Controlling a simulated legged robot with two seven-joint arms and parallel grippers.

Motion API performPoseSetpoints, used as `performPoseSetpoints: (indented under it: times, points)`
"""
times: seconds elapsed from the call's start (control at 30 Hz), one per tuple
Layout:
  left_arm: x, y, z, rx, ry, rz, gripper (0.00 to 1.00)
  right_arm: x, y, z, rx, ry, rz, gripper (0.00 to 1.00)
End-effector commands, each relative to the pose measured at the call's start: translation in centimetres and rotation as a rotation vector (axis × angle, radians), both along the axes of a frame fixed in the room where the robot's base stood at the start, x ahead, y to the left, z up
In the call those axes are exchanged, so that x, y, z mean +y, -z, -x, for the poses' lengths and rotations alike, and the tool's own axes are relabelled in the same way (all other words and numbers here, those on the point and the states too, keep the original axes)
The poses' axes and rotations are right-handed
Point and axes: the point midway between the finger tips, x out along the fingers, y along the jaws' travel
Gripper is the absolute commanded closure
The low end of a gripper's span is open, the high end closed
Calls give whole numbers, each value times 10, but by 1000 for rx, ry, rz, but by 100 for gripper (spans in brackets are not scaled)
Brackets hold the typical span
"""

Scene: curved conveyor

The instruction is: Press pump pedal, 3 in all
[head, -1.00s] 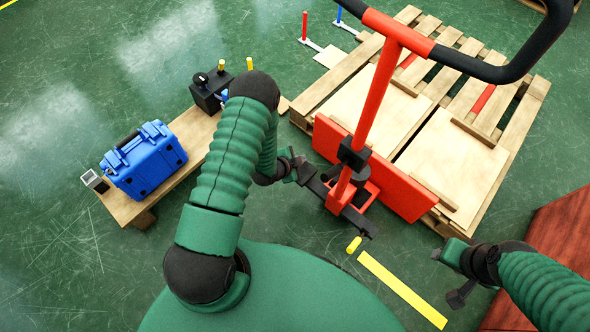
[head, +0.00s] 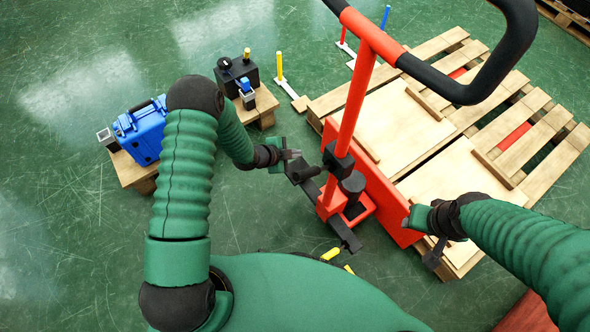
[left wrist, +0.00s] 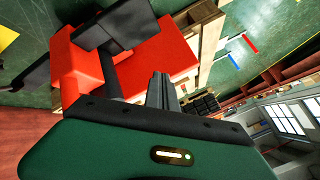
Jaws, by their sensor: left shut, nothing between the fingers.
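The red pallet jack (head: 385,190) stands with its tiller upright and its black loop handle (head: 527,30) high at right. A black bar with flat pedal-like ends (head: 300,172) crosses its base. A black plate of it also shows in the left wrist view (left wrist: 115,24). My left fingers (left wrist: 160,92) point toward the red base in the wrist view. My right gripper (head: 432,256) hangs near the right end of the red body; its jaws are unclear.
A wooden pallet (head: 545,130) with pale boards lies behind the jack. A low wooden bench (head: 268,101) at left bears a blue case (head: 143,132) and a black box (head: 234,74). Coloured posts (head: 279,66) stand behind. Green floor is free at left.

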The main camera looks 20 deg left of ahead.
Motion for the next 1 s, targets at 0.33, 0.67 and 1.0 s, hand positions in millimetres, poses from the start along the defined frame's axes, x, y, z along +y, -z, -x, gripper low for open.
performPoseSetpoints:
  times: [0.33, 0.67, 1.0]
  points:
    - [0, 31, 1, 1, 0, 1, 100, 0, 27, 0, 0, 1, 0, 57]
    - [-1, 78, 0, 1, -1, 0, 100, -1, 67, 0, 0, 0, 0, 57]
    - [-1, 88, 0, 0, -2, 0, 100, -1, 72, 0, 0, 1, 0, 57]
